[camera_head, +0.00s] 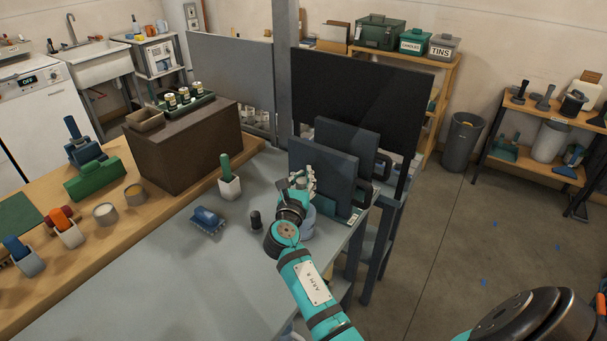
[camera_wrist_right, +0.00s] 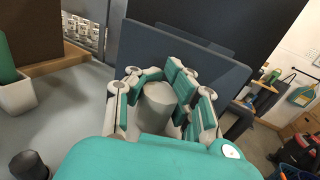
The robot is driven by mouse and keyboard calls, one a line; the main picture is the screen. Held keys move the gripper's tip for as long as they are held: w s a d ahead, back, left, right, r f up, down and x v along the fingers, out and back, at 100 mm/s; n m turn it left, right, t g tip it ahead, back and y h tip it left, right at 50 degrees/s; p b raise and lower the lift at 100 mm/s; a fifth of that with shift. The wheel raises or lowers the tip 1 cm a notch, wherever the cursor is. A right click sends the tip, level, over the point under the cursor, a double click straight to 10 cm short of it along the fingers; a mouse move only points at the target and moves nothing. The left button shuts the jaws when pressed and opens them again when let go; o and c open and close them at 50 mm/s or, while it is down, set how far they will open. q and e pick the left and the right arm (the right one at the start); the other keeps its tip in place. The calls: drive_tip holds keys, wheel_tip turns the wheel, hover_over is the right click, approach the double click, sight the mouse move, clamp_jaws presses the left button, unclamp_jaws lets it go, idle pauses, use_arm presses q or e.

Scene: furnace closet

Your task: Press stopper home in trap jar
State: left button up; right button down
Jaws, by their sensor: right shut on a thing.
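My right gripper (camera_head: 300,183) is over the grey bench, in front of an upright dark panel. In the right wrist view its padded fingers (camera_wrist_right: 160,92) are closed around a plain grey cylinder (camera_wrist_right: 157,108), with the top showing between them. I cannot tell whether this cylinder is the stopper. A pale blue-grey rounded body (camera_head: 308,228) shows partly behind my right arm and may be the trap jar; its mouth is hidden. A small dark cylinder (camera_head: 255,220) stands apart on the bench, left of the gripper; it also shows in the right wrist view (camera_wrist_right: 28,165). My left gripper is not in view.
A white pot with a green handle (camera_head: 230,187) and a blue brush-like object (camera_head: 207,220) are on the bench to the left. Dark upright panels (camera_head: 322,178) stand close behind the gripper. The bench front (camera_head: 150,290) is clear. A brown box (camera_head: 185,150) stands farther left.

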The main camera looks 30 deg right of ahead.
drive_tip(key=shift+f+b, duration=1.15)
drive_tip(key=shift+f, duration=1.05)
drive_tip(key=shift+p, duration=0.4)
drive_tip(key=shift+f+b, duration=0.95)
drive_tip(key=shift+f, duration=0.3)
drive_tip(key=c, duration=1.1)
unclamp_jaws()
drive_tip(key=shift+c, duration=0.2)
drive_tip(key=p+v, duration=0.2)
drive_tip(key=v, duration=0.6)
drive_tip(key=shift+p, duration=0.3)
drive_tip(key=shift+r, duration=0.1)
